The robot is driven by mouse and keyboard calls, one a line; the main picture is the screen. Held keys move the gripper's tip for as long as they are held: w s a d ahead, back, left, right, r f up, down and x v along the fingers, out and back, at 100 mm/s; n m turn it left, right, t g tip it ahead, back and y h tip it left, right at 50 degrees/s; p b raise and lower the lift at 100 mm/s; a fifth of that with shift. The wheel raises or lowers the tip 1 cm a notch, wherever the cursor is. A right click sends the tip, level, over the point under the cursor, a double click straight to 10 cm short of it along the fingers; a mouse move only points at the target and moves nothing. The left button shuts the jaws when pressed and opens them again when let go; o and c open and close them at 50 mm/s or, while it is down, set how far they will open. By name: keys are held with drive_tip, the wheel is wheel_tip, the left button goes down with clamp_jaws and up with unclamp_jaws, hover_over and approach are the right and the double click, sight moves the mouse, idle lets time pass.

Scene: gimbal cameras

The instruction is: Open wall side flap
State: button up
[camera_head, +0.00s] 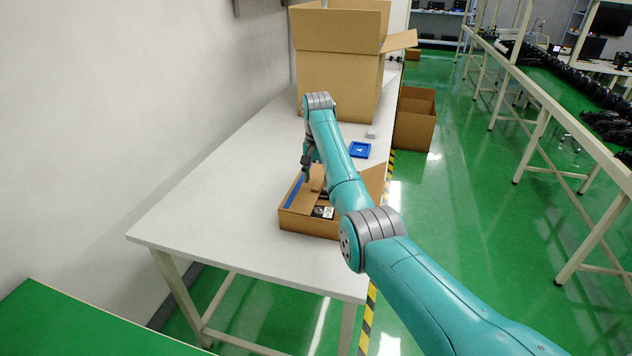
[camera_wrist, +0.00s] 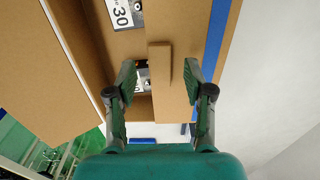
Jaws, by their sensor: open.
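The small open cardboard box (camera_head: 306,224) sits on the white table near its right edge. Its wall side flap (camera_wrist: 184,40) appears to lie inward over part of the opening, with a narrow raised brown strip (camera_wrist: 160,78) at its inner edge. The opposite flap (camera_wrist: 45,70) is folded outward. My gripper (camera_wrist: 162,82) is open, its fingers on either side of the strip; contact cannot be told. In the head view my gripper (camera_head: 308,172) is over the box and my arm hides part of it. A label with "30" (camera_wrist: 122,12) shows inside.
A blue strip (camera_wrist: 217,40) runs along the wall side of the box. A blue tray (camera_head: 360,150) and a small grey item (camera_head: 370,134) lie behind. A large open carton (camera_head: 340,85) stands at the back. The table's left part (camera_head: 215,200) is clear beside the wall.

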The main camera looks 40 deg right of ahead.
drive_tip(key=shift+f, duration=1.05)
clamp_jaws()
